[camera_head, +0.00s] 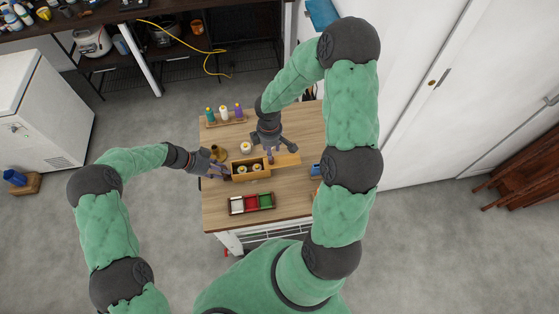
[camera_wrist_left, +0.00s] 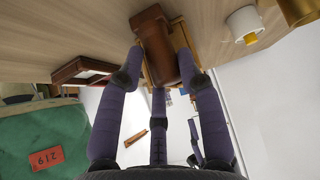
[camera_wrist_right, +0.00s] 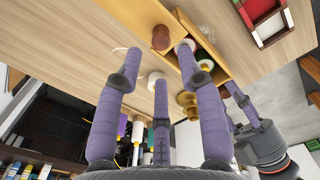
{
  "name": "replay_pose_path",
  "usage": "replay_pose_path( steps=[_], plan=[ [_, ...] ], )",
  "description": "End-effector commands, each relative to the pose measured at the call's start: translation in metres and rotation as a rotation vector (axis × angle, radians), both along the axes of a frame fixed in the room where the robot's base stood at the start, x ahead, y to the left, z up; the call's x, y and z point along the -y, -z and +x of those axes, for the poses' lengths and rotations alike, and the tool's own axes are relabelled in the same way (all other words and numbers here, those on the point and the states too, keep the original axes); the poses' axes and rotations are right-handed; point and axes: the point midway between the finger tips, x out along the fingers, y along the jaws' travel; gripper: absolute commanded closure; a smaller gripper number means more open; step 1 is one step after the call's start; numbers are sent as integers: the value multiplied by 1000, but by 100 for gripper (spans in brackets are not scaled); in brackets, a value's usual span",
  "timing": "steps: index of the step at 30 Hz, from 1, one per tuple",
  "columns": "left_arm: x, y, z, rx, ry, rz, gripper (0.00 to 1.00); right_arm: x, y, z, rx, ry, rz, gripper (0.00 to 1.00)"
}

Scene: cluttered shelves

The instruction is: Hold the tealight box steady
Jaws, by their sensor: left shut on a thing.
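The tealight box (camera_head: 238,176) is a light wooden box on the table, with several small round items inside. A flat wooden panel (camera_head: 287,160), which looks like its lid, extends to its right. The box also shows in the right wrist view (camera_wrist_right: 212,50), with a brown round item (camera_wrist_right: 160,38) and whitish ones. My right gripper (camera_head: 271,155) is over the box's back edge near the panel, its fingers (camera_wrist_right: 158,65) spread and apparently empty.
A tray with white, red and green sections (camera_head: 251,203) lies in front of the box. Behind stand a white cup (camera_head: 246,147), a brass-coloured holder (camera_head: 219,153) and a rack of bottles (camera_head: 224,118). A small blue item (camera_head: 315,169) lies right. The table's (camera_head: 290,205) front right is clear.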

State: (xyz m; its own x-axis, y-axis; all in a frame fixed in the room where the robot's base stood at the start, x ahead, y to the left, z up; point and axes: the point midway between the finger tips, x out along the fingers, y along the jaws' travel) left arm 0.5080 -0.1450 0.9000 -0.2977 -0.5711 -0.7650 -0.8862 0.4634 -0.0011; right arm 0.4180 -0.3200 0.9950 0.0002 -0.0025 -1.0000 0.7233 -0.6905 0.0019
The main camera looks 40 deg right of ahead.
Motion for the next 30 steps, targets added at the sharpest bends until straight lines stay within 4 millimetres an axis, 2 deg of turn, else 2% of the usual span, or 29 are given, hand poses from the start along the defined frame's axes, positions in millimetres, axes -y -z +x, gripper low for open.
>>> replay_pose_path(
  steps=[6, 13, 19, 28, 30],
  plan=[
    [0, 3, -4, -7, 4, 3, 100, -1, 28, -1, -4, 0, 3, 62],
    [0, 3, -4, -7, 4, 3, 100, 0, 50, -1, -2, 2, 2, 62],
    [0, 3, -4, -7, 4, 3, 100, -1, 59, 0, 0, 2, 3, 62],
    [0, 3, -4, -7, 4, 3, 100, -1, 60, 0, 0, 2, 3, 62],
    [0, 3, -4, -7, 4, 3, 100, -1, 60, 0, 1, 2, 2, 81]
  ],
)
